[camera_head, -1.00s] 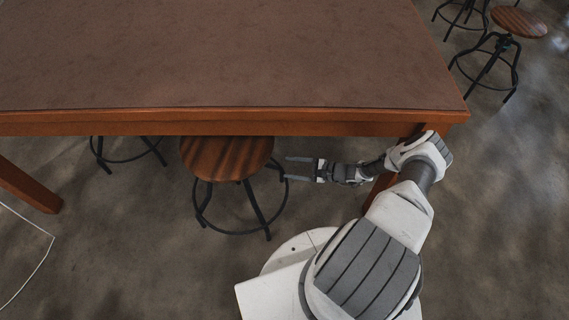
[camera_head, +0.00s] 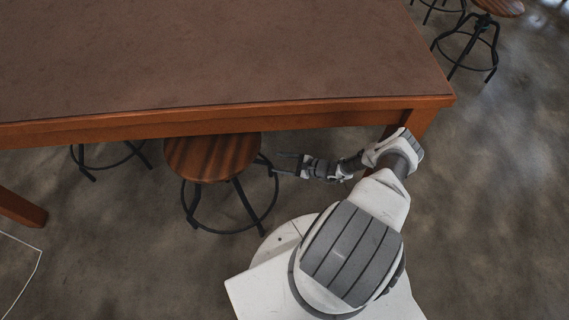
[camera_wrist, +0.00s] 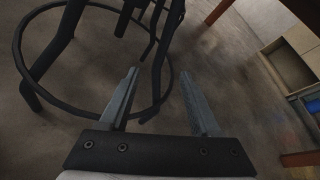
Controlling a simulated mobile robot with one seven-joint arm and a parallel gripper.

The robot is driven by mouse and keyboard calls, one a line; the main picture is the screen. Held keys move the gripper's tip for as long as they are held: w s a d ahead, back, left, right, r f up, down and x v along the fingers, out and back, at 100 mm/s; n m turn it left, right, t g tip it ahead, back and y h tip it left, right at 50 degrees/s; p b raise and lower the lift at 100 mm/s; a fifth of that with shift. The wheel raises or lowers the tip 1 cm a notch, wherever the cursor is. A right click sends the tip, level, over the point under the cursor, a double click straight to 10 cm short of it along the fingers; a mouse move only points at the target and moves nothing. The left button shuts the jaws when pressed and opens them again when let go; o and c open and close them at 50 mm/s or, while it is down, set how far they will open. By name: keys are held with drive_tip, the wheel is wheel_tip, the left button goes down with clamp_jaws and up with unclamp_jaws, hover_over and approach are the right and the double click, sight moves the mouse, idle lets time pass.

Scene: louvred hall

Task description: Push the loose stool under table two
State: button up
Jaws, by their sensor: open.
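A stool (camera_head: 212,157) with a round wooden seat and black legs stands at the front edge of the large table (camera_head: 220,60). The back of its seat is hidden below the tabletop, and the front of the seat and the foot ring show outside. My gripper (camera_head: 287,164) is just right of the stool, below seat height, with its fingers pointing left.
Black legs of another stool (camera_head: 110,160) show under the table further left. A table leg (camera_head: 22,208) stands at the left, and another is partly behind my arm. More stools (camera_head: 470,40) stand at the upper right. Bare floor (camera_head: 130,260) lies in front.

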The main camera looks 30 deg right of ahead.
drive_tip(key=b+x, duration=0.5)
drive_tip(key=x, duration=0.9)
drive_tip(key=shift+f, duration=0.25)
drive_tip(key=shift+w+a+f, duration=0.1)
drive_tip(key=shift+w+a, duration=0.35)
drive_tip(key=shift+w, duration=0.1)
clamp_jaws()
idle(0.3)
